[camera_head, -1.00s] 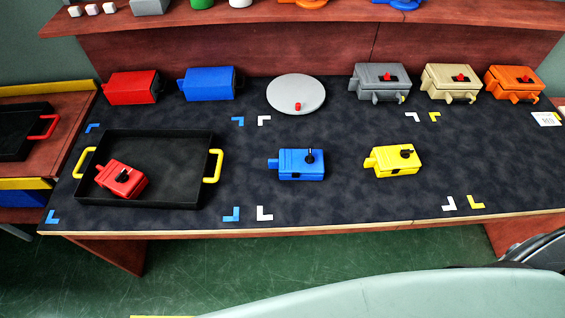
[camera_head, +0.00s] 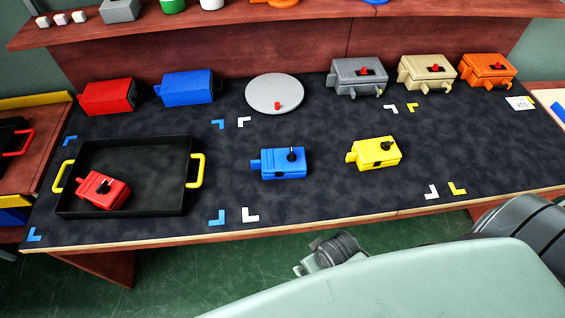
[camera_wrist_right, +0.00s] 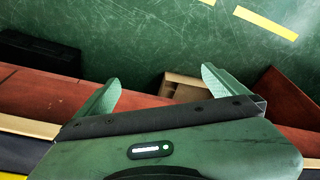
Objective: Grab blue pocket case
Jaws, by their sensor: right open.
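A blue case with a black knob (camera_head: 282,162) lies on the dark mat in the middle of the table in the head view. A second blue case (camera_head: 188,87), without a visible knob, lies at the back left beside a red one. My right gripper (camera_wrist_right: 160,88) is open and empty in the right wrist view, over the floor and a red-brown table edge, with no case between its fingers. In the head view, parts of my right arm show beyond the table's front edge; its fingers cannot be made out. My left gripper is not in view.
A black tray (camera_head: 178,209) with yellow handles holds a red case (camera_head: 103,190). A yellow case (camera_head: 374,152) lies right of the middle blue one. A grey disc (camera_head: 275,92) and grey, tan and orange cases line the back. The mat around the middle blue case is clear.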

